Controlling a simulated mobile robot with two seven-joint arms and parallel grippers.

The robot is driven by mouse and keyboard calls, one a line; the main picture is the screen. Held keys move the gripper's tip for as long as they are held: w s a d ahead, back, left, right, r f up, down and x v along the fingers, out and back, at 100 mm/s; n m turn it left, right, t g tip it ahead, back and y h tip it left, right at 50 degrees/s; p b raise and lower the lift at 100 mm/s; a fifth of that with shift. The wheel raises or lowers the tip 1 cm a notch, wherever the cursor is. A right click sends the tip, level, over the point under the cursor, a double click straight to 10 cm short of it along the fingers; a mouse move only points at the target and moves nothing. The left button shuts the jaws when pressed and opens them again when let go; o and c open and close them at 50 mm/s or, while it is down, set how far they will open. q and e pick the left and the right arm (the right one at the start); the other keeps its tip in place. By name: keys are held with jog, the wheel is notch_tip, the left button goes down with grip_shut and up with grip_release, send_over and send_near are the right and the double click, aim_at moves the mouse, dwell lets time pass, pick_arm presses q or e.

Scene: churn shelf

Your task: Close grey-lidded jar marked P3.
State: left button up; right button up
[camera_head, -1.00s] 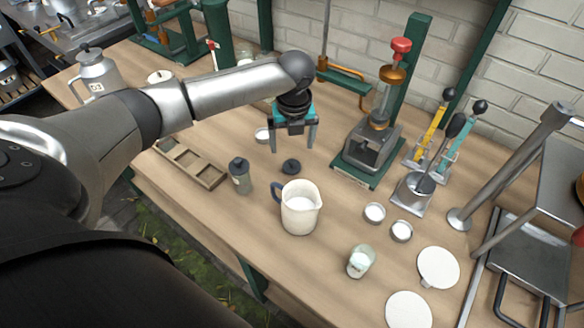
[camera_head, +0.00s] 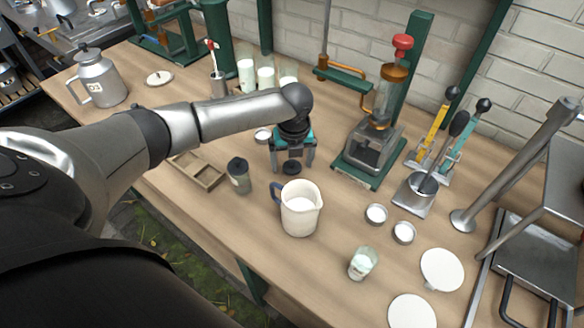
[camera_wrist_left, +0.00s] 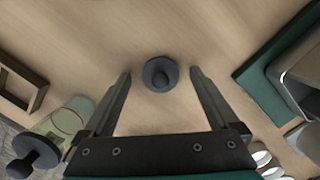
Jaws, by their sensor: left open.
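A round dark grey lid (camera_head: 291,168) with a knob lies on the table. In the left wrist view the lid (camera_wrist_left: 160,74) sits between the fingertips, with gaps on both sides. My left gripper (camera_head: 292,168) is open, pointing down over it. Left of it stands a small jar (camera_head: 239,177) with a dark grey lid on top and a pale label; its lid also shows in the left wrist view (camera_wrist_left: 34,156). An open glass jar (camera_head: 362,263) with white contents stands near the front edge. I cannot read P3 on any jar. My right gripper is not in view.
A white jug (camera_head: 300,212) stands close in front of the left gripper. A green-based press (camera_head: 370,155) is to its right and a wooden tray (camera_head: 209,179) to its left. Several small dishes and white discs (camera_head: 441,268) lie at the right.

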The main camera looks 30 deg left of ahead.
aim_at(292, 162)
pick_arm(q)
jog(key=shift+r, duration=0.1)
jog(key=c, duration=1.4)
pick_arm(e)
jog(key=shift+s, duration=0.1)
pick_arm(q)
notch_tip(292, 162, up, 20)
jog(key=p, duration=0.4)
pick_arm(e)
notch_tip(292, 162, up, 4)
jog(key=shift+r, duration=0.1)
